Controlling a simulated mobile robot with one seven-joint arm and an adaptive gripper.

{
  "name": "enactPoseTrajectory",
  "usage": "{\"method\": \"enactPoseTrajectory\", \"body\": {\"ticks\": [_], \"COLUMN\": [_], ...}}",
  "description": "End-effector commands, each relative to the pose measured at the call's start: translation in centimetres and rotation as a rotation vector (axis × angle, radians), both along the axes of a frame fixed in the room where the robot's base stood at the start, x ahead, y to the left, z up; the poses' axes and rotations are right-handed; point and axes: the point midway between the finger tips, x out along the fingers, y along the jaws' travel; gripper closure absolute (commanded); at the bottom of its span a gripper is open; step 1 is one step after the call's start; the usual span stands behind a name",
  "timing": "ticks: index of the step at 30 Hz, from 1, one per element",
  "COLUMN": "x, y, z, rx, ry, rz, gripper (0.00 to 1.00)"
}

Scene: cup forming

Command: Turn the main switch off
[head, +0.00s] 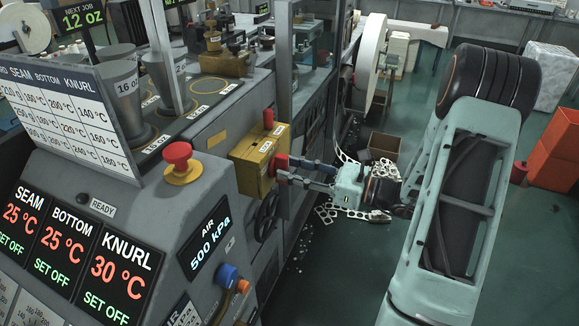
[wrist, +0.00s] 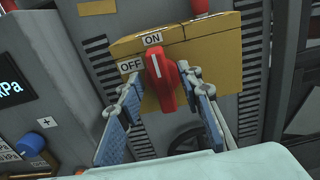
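The main switch is a yellow box (wrist: 207,57) with a red rotary handle (wrist: 163,80). It is mounted on the front of the machine, and the head view shows the box too (head: 248,158). The handle's white mark points up at the ON label (wrist: 152,38); the OFF label (wrist: 131,65) is to the left. My gripper (wrist: 168,100) is open, with one blue-padded finger on each side of the handle. Gaps show between the pads and the handle in the wrist view. In the head view my gripper (head: 283,170) reaches the box from the right.
A control panel with temperature displays (head: 75,245) and a red mushroom button (head: 178,157) stands left of the switch. An air display (head: 207,238) and a blue knob (head: 227,273) are below. Punched scrap strip and a bin (head: 384,145) lie behind my gripper.

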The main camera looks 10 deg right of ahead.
Motion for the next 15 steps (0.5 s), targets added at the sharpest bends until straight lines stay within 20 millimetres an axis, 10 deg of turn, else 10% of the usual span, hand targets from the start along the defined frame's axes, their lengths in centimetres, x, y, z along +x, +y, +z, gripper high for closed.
{"method": "enactPoseTrajectory", "body": {"ticks": [15], "x": [0.63], "y": [0.82], "z": [-0.05], "rx": [-0.001], "ry": [0.001], "rz": [-0.001], "gripper": [0.77]}}
